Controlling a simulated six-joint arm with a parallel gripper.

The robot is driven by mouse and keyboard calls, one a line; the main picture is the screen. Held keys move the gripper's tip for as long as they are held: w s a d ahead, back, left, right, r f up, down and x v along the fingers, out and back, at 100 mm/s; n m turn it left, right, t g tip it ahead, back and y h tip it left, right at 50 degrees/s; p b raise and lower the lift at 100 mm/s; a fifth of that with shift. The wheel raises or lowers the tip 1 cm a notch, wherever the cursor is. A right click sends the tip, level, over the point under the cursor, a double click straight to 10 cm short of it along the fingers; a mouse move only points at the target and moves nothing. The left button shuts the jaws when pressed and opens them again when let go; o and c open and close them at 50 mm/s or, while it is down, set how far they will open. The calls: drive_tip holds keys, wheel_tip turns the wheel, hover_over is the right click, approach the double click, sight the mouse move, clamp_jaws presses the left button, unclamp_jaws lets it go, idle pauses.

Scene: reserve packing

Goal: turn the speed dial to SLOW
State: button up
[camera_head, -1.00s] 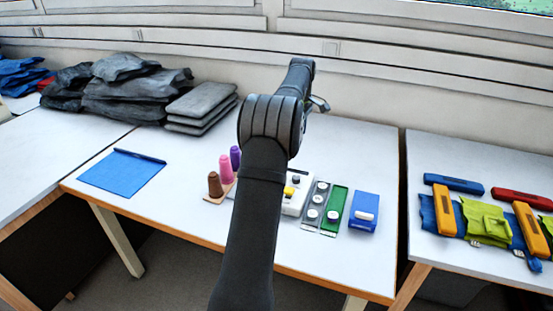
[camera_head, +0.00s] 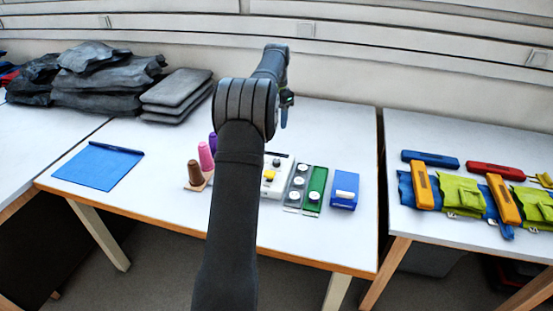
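A white control box (camera_head: 285,161) with a yellow knob (camera_head: 270,175) and a dark knob (camera_head: 277,162) stands on the middle table, partly hidden behind my arm. I cannot read any labels, so I cannot tell which knob is the speed dial or where it points. My gripper (camera_head: 284,112) is at the far end of my arm, above the back of the table and beyond the box. It is small and partly hidden; I cannot tell whether its fingers are open or shut.
Right of the box are a grey strip (camera_head: 291,208) and a green strip (camera_head: 318,177) with white round pieces, then a blue box (camera_head: 344,203). Thread cones (camera_head: 206,157) stand to the left. A blue mat (camera_head: 97,168) lies further left. Grey pads (camera_head: 178,88) lie at the back.

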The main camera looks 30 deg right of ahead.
drive_tip(key=m, duration=0.9)
approach(276, 160)
wheel_tip(276, 160, down, 9)
drive_tip(key=shift+s, duration=0.1)
drive_tip(key=c, duration=1)
